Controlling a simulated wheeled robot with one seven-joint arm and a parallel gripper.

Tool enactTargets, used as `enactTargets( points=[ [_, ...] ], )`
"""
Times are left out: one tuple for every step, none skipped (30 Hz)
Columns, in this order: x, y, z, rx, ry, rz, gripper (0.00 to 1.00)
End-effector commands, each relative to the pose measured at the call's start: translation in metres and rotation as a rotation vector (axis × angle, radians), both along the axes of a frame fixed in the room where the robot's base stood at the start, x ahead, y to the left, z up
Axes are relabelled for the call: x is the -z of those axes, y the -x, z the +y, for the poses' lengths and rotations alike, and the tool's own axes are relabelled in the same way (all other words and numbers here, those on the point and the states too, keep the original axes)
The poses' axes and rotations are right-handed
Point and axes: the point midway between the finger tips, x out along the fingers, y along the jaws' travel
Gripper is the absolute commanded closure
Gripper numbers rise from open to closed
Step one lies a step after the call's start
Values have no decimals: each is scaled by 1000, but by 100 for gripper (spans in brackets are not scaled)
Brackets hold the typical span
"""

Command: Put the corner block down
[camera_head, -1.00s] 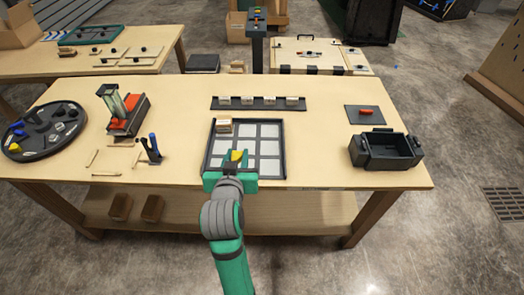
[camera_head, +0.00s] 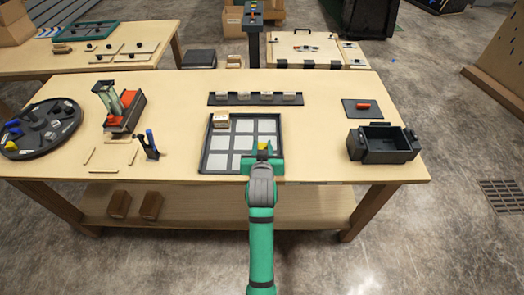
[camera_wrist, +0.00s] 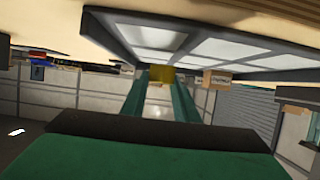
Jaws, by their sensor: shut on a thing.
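The yellow block (camera_head: 262,147), which I take to be the corner block, is between the fingers of my gripper (camera_head: 262,157). It also shows in the wrist view (camera_wrist: 160,75) between the two green fingers. My gripper is shut on it at the right front part of the dark-framed tray (camera_head: 204,150) with grey square cells. I cannot tell whether the block touches the tray or hangs just above it. The wrist view looks low across the table, with the tray (camera_wrist: 112,38) along the top. A light wooden block (camera_head: 221,121) sits in the tray's far left cell.
A dark rail (camera_head: 227,98) with several small blocks lies behind the tray. To the right are a dark bin (camera_head: 384,158) and a pad with a red piece (camera_head: 366,105). A round dark tray (camera_head: 40,127) and a red device (camera_head: 126,113) stand left. Bare tabletop lies right of the tray.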

Motion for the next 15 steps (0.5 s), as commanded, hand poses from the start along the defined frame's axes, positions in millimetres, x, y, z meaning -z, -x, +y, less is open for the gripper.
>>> enactTargets(
  points=[
    [10,1,1,-2,0,4,94],
    [13,1,1,-2,0,4,94],
    [17,1,1,-1,1,3,94],
    [20,1,1,-1,1,4,94],
    [22,1,1,-1,1,3,94],
    [23,1,1,-1,1,2,94],
    [23,1,1,-1,1,1,94],
    [23,1,1,-1,1,1,94],
    [23,1,1,-1,1,0,94],
    [23,1,1,-1,1,0,94],
    [23,1,1,-1,1,1,94],
    [23,1,1,-1,1,1,94],
    [23,1,1,-1,1,1,94],
    [23,1,2,-1,1,1,94],
    [24,1,2,-1,1,1,94]
  ],
)
